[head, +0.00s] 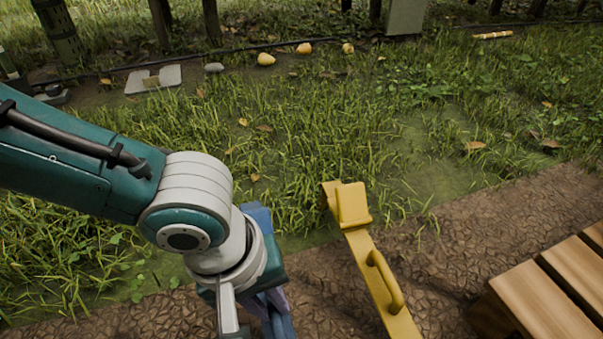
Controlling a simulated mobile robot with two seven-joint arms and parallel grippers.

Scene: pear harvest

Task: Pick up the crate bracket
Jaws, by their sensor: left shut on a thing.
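My left gripper (268,312) points down at the lower middle, its fingertips partly cut off by the bottom edge. It is shut on a blue-purple piece (258,217), which shows behind my wrist and again below it. I cannot tell its full shape. A yellow bracket-like piece (367,262) with a hooked top and a looped side handle (389,283) is to the right of my left gripper. Its lower end leaves the picture. A clear gap shows between this handle and the gripper. I cannot tell which piece is the crate bracket. My right gripper is not in view.
A slatted wooden structure (545,300) is at the lower right. Several yellow fruits, one of them a pear (265,59), lie at the back. A flat grey plate (170,75) and a grey stone (214,68) lie at the back left. Open grass fills the middle.

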